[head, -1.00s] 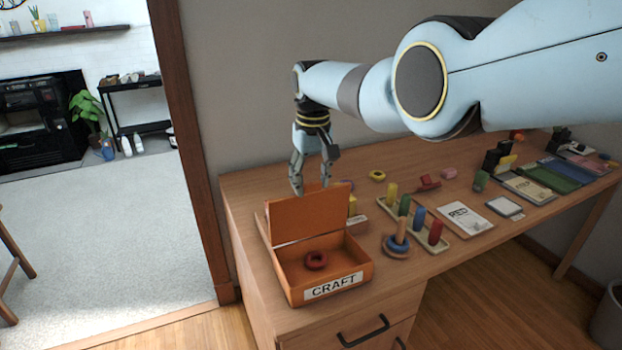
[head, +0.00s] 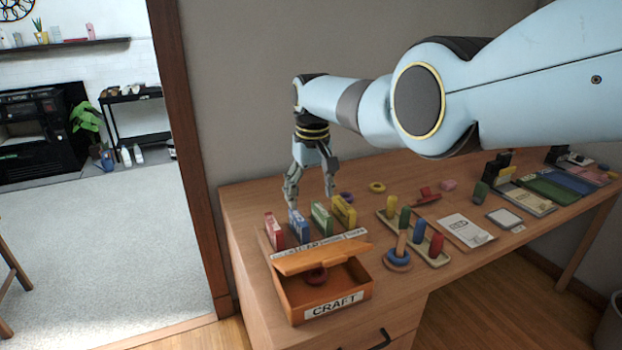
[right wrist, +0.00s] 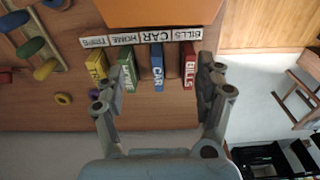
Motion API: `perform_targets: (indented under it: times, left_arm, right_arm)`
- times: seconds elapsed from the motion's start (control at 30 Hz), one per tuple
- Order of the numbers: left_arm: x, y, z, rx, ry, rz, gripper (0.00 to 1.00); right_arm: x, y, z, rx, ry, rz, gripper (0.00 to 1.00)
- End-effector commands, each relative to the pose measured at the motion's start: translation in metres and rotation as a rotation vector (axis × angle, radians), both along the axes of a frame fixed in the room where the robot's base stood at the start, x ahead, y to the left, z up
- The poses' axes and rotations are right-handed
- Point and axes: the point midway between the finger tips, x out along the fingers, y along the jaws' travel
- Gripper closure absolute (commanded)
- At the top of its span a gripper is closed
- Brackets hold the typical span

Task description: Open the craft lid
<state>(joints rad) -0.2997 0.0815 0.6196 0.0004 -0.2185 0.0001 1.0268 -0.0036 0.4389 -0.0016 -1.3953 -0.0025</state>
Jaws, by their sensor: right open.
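The orange craft box (head: 345,301), labelled CRAFT, sits at the near left corner of the desk. Its orange lid (head: 315,257) is part open, tilted forward over the back of the box. In the right wrist view an orange surface of the box or lid (right wrist: 160,12) fills the top edge. My right gripper (head: 311,198) is open and empty, pointing down behind the box, above the coloured blocks and apart from the lid. It also shows in the right wrist view (right wrist: 160,88). My left gripper is not in view.
Red (head: 274,230), blue (head: 298,226), green (head: 321,218) and yellow (head: 344,211) upright blocks stand behind a label strip (head: 320,244), between box and gripper. A peg tray (head: 440,262) and ring stack (head: 398,258) stand right of the box. The desk's left edge is close.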

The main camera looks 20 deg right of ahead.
Motion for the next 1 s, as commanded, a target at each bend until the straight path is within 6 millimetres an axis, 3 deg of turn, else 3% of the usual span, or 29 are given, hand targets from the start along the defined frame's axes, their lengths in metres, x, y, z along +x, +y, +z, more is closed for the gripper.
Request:
perform_targets:
  times: [0.23,0.4,0.6,1.0]
  left_arm:
    - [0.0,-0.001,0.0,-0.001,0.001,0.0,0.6]
    - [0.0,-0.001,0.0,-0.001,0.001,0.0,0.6]
    - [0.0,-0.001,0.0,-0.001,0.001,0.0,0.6]
    - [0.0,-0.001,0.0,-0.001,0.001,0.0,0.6]
  right_arm:
    - [-0.002,0.0,0.028,0.0,-0.004,0.0,0.29]
    - [-0.004,0.0,0.071,0.0,-0.005,0.0,0.29]
    - [-0.007,0.0,0.105,0.0,-0.002,0.0,0.29]
    - [-0.008,0.0,0.117,0.0,0.001,0.0,0.29]
